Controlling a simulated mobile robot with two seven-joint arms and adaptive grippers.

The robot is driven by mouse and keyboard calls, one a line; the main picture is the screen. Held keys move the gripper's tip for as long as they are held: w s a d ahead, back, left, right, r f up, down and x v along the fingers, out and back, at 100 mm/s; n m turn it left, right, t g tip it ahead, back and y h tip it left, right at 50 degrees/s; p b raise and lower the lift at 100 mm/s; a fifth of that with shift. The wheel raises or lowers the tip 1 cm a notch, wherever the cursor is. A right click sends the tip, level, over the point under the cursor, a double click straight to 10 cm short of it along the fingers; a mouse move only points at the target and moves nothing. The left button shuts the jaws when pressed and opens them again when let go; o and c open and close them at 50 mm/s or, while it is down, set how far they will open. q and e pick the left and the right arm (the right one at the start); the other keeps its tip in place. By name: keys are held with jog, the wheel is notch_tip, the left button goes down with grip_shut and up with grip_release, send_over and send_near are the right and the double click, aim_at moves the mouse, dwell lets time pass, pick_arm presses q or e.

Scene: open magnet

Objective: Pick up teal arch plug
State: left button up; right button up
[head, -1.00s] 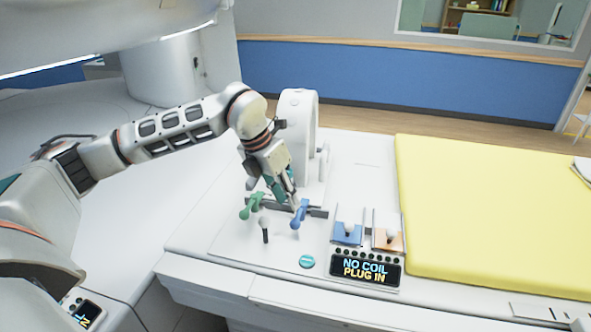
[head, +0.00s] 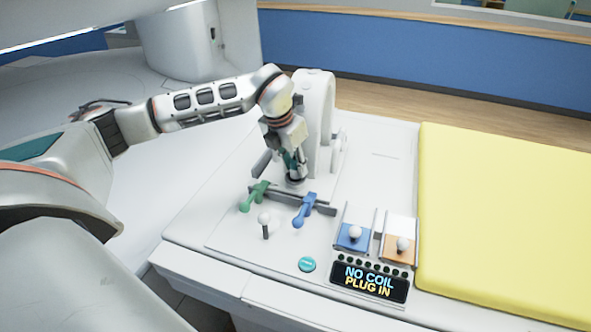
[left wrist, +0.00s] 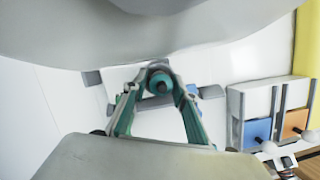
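The teal arch plug (left wrist: 160,83) shows in the left wrist view as a round, dark teal end seen from above. In the head view a small dark upright piece at the foot of the white arch (head: 317,125) is mostly covered by my gripper. My left gripper (head: 294,176) points down over it, in front of the arch. In the left wrist view the two teal fingers of my left gripper (left wrist: 160,95) stand apart, one on each side of the plug. Whether they touch it is not clear. My right gripper is out of view.
Close in front are a green lever (head: 252,197), a blue lever (head: 303,211) and a white knob (head: 264,219). Blue (head: 351,241) and orange (head: 397,254) sockets stand right, above a screen (head: 369,283) reading "NO COIL PLUG IN". A yellow pad (head: 505,215) lies beyond.

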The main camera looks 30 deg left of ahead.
pick_arm(q)
jog(key=shift+w+f, duration=0.15)
jog(key=shift+f, duration=0.4)
grip_shut()
jog(key=shift+r, duration=0.15)
